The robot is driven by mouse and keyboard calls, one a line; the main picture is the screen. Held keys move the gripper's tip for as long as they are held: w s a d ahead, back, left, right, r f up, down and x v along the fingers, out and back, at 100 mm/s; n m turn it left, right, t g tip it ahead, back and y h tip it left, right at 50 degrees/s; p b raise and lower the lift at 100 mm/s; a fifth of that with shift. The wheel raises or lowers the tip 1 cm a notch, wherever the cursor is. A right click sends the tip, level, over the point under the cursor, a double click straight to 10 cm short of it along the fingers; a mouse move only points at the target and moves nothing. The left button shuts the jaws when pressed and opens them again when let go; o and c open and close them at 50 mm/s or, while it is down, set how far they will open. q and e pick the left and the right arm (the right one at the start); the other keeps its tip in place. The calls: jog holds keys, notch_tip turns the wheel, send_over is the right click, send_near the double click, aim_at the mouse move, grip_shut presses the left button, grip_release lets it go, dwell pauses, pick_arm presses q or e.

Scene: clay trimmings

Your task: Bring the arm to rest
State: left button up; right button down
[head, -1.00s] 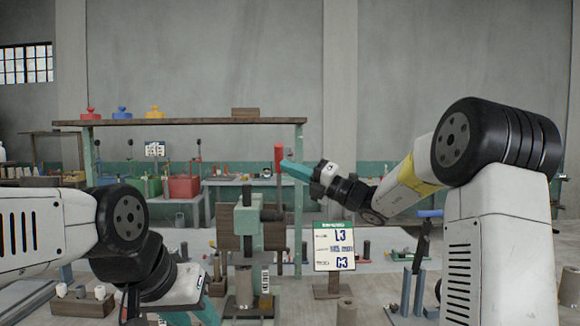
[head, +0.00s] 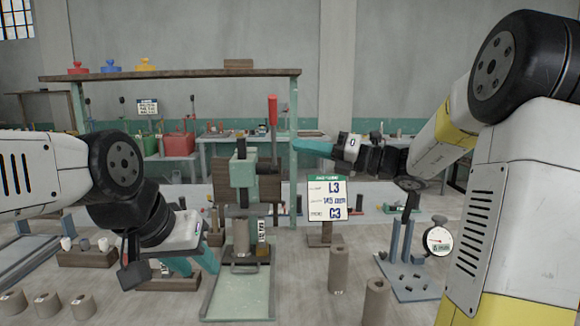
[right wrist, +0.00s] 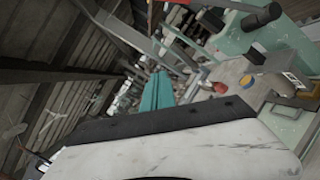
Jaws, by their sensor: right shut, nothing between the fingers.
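My right gripper (head: 294,146) reaches in from the right with its teal fingers together and empty. In the head view its tip is just right of the red lever handle (head: 272,110) of a green press (head: 244,172); a narrow gap shows between them. Its closed teal fingers also show in the right wrist view (right wrist: 157,92). My left gripper (head: 194,265) hangs low on the left, pointing down, with its two teal fingers apart and nothing seen between them. It is left of the press, near a wooden block with small pieces.
A sign board (head: 328,199) stands right of the press. Grey clay cylinders (head: 338,270) stand on the table at front right and front left. A blue-grey stand (head: 405,262) and a dial gauge (head: 437,240) are near my right arm.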

jog(key=s+a+f+n+g+h, duration=0.15)
jog(key=s+f+n+h, duration=0.3)
jog(key=s+n, duration=0.45)
jog(key=s+a+f+n+g+h, duration=0.1)
jog(key=s+f+n+g+h, duration=0.25)
jog(key=s+f+n, duration=0.4)
jog(key=s+d+f+n+t+h, duration=0.2)
jog(key=s+d+n+t+h, duration=0.2)
jog(key=s+d+n+h, duration=0.3)
jog(key=d+n, duration=0.4)
jog(key=n, duration=0.4)
jog(key=shift+s+f+h, duration=0.25)
jog(key=shift+f+h, duration=0.1)
jog(key=shift+h, duration=0.05)
jog(key=shift+a+n, duration=0.1)
jog(key=shift+n, duration=0.15)
